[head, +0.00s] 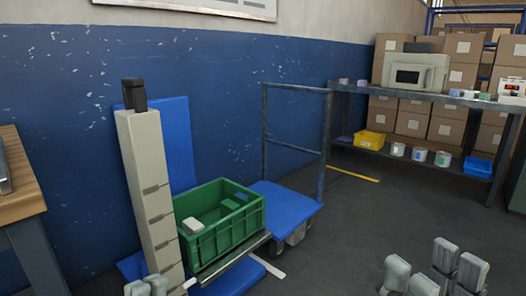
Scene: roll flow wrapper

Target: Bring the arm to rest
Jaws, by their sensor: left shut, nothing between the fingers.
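My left gripper (146,287) is at the bottom left edge of the head view, where only its grey fingertips show. The fingertips are close together with nothing between them, in front of the foot of a pale upright column (147,180). My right gripper (434,271) is at the bottom right, over the dark floor. Its grey fingers stand apart in two pairs with an empty gap between them. Both arms are mostly out of view.
A green crate (228,222) with pale items inside rests on a grey platform (232,258) beside the column. A blue cart (288,200) stands behind. A wooden-topped table (16,200) is at left. A loaded shelf (432,97) stands back right. The centre-right floor is clear.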

